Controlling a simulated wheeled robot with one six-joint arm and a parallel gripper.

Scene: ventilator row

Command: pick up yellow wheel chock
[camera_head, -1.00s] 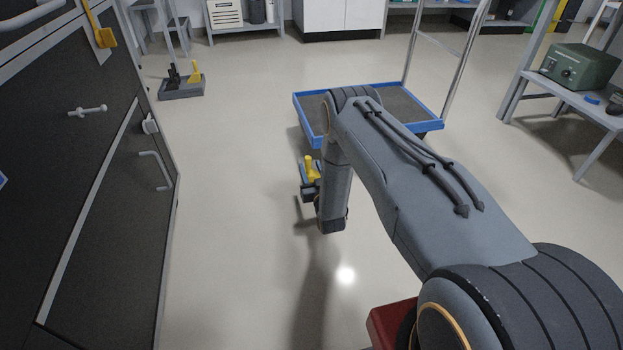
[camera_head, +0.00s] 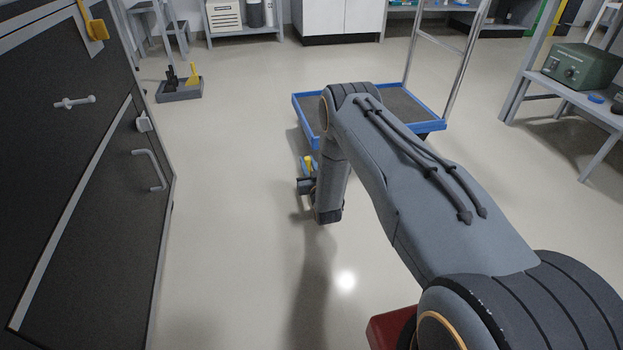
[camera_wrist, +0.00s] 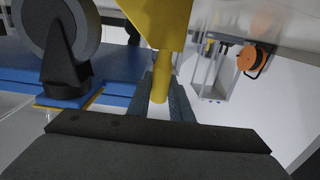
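The yellow wheel chock (camera_wrist: 160,20) fills the top middle of the wrist view, a wedge with a rod handle pointing down the picture. My gripper (camera_wrist: 163,98) has a blue-grey finger on each side of the handle, close to it. I cannot tell whether the fingers press on it. In the head view, a small piece of the chock (camera_head: 308,163) shows beside my gripper (camera_head: 307,182), near the near left corner of a blue-rimmed trolley (camera_head: 370,98). My arm hides the rest. A caster wheel (camera_wrist: 60,35) is left of the chock in the wrist view.
A dark cabinet (camera_head: 80,170) stands at the left. A grey tray (camera_head: 180,90) with black and yellow upright pieces is on the floor beyond it. A bench with a green box (camera_head: 580,68) is at the right. Open floor lies between cabinet and trolley.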

